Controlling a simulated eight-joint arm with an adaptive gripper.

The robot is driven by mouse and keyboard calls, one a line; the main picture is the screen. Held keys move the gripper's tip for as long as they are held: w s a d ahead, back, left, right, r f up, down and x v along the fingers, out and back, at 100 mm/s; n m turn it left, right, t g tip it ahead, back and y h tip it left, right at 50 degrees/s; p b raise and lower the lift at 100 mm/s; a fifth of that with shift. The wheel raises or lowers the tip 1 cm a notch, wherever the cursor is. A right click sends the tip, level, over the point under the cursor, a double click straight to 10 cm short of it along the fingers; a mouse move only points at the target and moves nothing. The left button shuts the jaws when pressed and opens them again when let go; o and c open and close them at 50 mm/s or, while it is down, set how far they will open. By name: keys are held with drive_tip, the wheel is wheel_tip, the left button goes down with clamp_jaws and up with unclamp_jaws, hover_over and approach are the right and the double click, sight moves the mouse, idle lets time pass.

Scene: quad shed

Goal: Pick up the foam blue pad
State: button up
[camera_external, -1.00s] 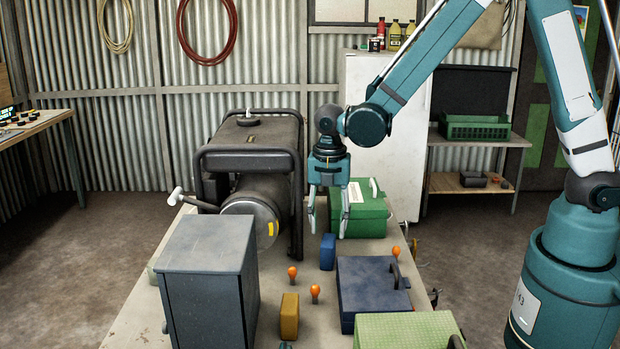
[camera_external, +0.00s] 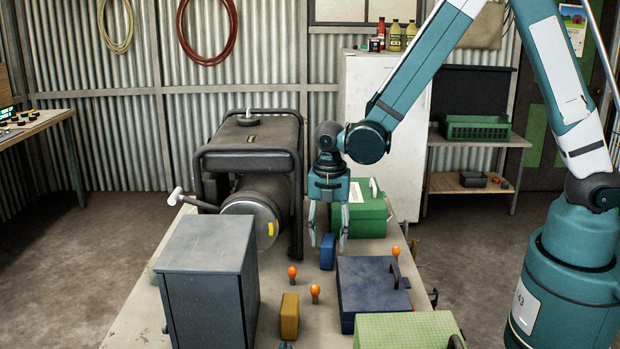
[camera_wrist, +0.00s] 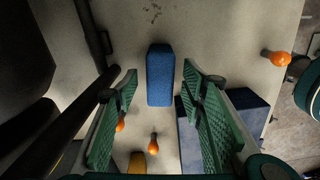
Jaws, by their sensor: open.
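The foam blue pad (camera_external: 328,252) is a small upright blue block on the table, between the black machine and the dark blue case. In the wrist view the pad (camera_wrist: 160,75) lies ahead, between the lines of the two fingers. My gripper (camera_external: 328,238) is open and points down, just above and around the pad's upper part in the external view. In the wrist view my gripper (camera_wrist: 160,95) shows both green ridged fingers apart, with nothing held. I cannot tell exactly how high the fingertips are above the pad.
The black machine (camera_external: 250,165) stands close on the left, and a green case (camera_external: 368,212) behind right. The dark blue case (camera_external: 372,285) is near the front right. Orange knobs (camera_external: 292,271), a yellow block (camera_external: 289,318) and a grey cabinet (camera_external: 208,280) are nearby.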

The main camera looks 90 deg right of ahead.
drive_tip(key=shift+f, duration=0.6)
drive_tip(key=c, duration=0.8)
